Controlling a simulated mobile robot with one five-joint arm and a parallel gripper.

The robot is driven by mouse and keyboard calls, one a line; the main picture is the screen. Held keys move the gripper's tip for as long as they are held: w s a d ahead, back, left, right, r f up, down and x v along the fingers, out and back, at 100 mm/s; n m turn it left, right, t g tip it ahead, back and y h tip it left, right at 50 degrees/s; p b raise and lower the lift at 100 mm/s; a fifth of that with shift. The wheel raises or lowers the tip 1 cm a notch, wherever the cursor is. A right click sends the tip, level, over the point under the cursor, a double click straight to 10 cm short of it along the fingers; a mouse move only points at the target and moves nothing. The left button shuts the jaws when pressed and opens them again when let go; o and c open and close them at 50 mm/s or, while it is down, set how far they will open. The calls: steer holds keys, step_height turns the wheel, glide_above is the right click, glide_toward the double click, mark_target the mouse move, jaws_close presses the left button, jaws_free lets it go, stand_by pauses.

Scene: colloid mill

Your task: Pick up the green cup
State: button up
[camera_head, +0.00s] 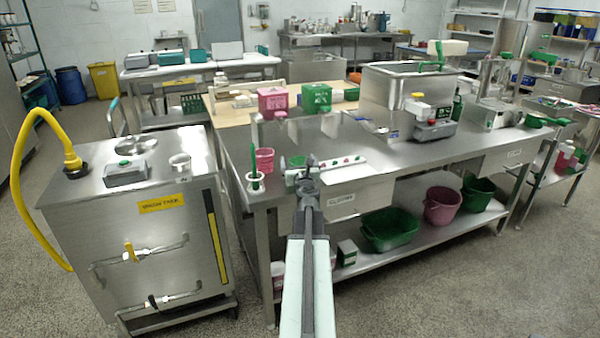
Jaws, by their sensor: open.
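A small green cup (296,162) stands on the steel table (420,160) near its front left corner, partly hidden behind my gripper. My gripper (311,160) shows at the end of my arm, in front of the table's near edge in the picture, overlapping the cup's right side. It holds nothing that I can see. The jaws are small in this view, and I cannot tell the gap between them and the cup.
A pink cup (264,160) and a white pot with a green brush (255,182) stand to the left. A steel tank cart (150,210) stands left of the table. Green and pink tubs (390,230) sit on the lower shelf.

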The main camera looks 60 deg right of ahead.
steer(key=shift+w+d, duration=0.15)
steer(key=c, duration=1.5)
